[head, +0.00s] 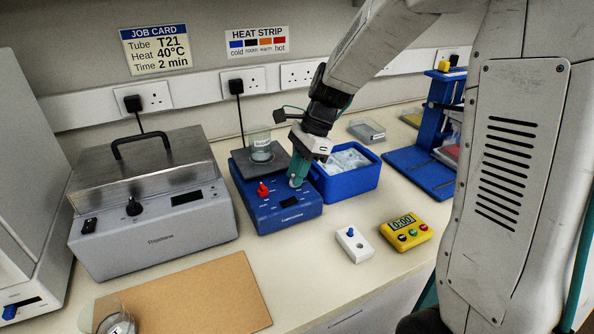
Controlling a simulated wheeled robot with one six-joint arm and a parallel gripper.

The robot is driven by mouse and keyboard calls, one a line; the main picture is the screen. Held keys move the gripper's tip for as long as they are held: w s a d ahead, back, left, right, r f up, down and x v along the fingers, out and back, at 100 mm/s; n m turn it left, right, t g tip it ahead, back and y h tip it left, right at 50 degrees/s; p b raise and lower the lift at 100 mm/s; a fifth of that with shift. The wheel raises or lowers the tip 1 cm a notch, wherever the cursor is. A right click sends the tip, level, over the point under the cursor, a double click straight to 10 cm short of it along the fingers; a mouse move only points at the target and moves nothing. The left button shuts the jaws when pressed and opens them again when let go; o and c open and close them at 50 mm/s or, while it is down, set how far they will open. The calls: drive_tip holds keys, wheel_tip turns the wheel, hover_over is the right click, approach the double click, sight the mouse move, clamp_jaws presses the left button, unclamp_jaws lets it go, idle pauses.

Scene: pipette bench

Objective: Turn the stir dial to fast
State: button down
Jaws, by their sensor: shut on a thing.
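A blue stirrer (287,212) with a dark top plate stands on the bench, its control panel facing me. A red knob (262,190) shows on the left of its panel. My gripper (296,182) reaches down to the right side of the panel, its teal fingers shut on the stir dial there. The fingers hide that dial, so I cannot see which mark it points to. A glass beaker (260,149) stands on the stirrer's plate, behind my gripper.
A blue ice tub (345,184) stands close right of my gripper. A grey water bath (155,225) is left of the stirrer. A white switch box (354,245) and a yellow timer (406,233) lie in front. A brown board (205,298) lies at the front left.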

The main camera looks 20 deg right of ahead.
drive_tip(key=c, duration=1.2)
unclamp_jaws()
drive_tip(key=shift+c, duration=0.2)
drive_tip(key=v, duration=0.8)
drive_tip(key=shift+f, duration=0.1)
drive_tip(key=s+n, duration=0.3)
drive_tip(key=s+f+n+g, duration=0.1)
drive_tip(key=n, duration=0.1)
drive_tip(key=shift+s+d+f+h, duration=0.1)
drive_tip(key=shift+s+d+h, duration=0.2)
drive_tip(key=shift+h, duration=0.1)
drive_tip(key=s+r+n+t+h, duration=0.1)
drive_tip(key=s+r+n, duration=0.1)
drive_tip(key=s+n, duration=0.4)
drive_tip(key=s+r+n+t+h, duration=0.1)
drive_tip(key=s+n, duration=0.5)
drive_tip(key=s, duration=1)
drive_tip(key=shift+a+r+n+h, duration=0.4)
drive_tip(key=shift+a+h, duration=0.1)
drive_tip(key=shift+h, duration=0.3)
